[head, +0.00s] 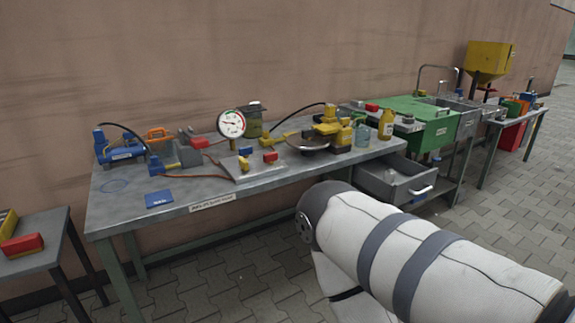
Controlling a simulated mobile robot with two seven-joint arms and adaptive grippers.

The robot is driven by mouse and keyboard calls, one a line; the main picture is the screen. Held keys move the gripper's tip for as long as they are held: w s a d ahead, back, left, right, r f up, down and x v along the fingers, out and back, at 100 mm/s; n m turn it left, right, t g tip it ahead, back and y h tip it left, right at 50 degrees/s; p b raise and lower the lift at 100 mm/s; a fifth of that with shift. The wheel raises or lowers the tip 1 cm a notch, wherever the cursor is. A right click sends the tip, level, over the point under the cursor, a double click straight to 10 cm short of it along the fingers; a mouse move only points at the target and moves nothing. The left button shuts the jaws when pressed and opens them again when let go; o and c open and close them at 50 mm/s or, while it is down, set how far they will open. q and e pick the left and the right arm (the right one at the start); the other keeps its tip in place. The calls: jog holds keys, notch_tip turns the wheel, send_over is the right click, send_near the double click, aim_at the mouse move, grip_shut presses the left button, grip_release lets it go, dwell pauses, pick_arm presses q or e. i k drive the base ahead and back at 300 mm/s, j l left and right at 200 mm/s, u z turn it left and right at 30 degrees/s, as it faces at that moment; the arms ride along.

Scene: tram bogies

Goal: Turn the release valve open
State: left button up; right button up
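A long grey workbench (120,212) stands against the wall and carries hydraulic gear. Which part is the release valve is too small to tell. A round white dial gauge (231,123) stands upright near the bench's middle. A blue pump-like unit (124,151) with a black hose is at the left end. In front of it is a small blue and yellow fitting (160,164) with a red-brown line. A metal plate (243,172) bears small yellow and red parts. A yellow device (334,129) stands right of it. Neither gripper shows.
My white arm fills the lower right, apart from the bench. An open grey drawer (385,183) juts out below the bench's right end. A green cabinet (425,118) and another table stand beyond. A small side table (40,256) is at left. Paved floor (245,278) in front is clear.

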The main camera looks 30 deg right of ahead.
aim_at(270, 158)
jog(key=i+l+z, duration=0.25)
jog(key=l, duration=0.15)
jog(key=l+z, duration=0.2)
jog(key=l, duration=0.2)
jog(key=i+l+z, duration=0.25)
